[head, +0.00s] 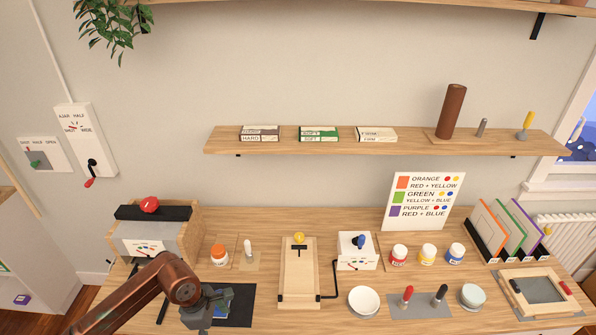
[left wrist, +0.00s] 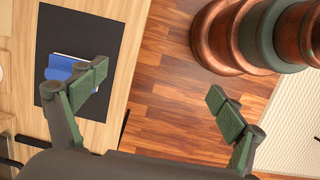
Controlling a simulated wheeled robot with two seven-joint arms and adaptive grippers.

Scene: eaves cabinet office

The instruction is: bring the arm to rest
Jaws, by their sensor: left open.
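My left arm, copper-brown, comes in from the lower left in the head view. My left gripper (head: 208,306) is over the front left of the wooden desk (head: 262,318), near a dark mat (head: 238,312). In the left wrist view my left gripper (left wrist: 155,95) has its two green fingers wide apart, with nothing between them but wooden floor below. A blue and white item (left wrist: 66,68) lies on the dark mat behind the left finger and is partly hidden. My right gripper is not in view.
The desk holds a wooden board with a yellow knob (head: 299,270), a white box with a blue lever (head: 356,252), several paint jars (head: 427,257), a white bowl (head: 364,302) and a colour chart (head: 425,202). A grey box with a red knob (head: 150,238) stands behind my arm.

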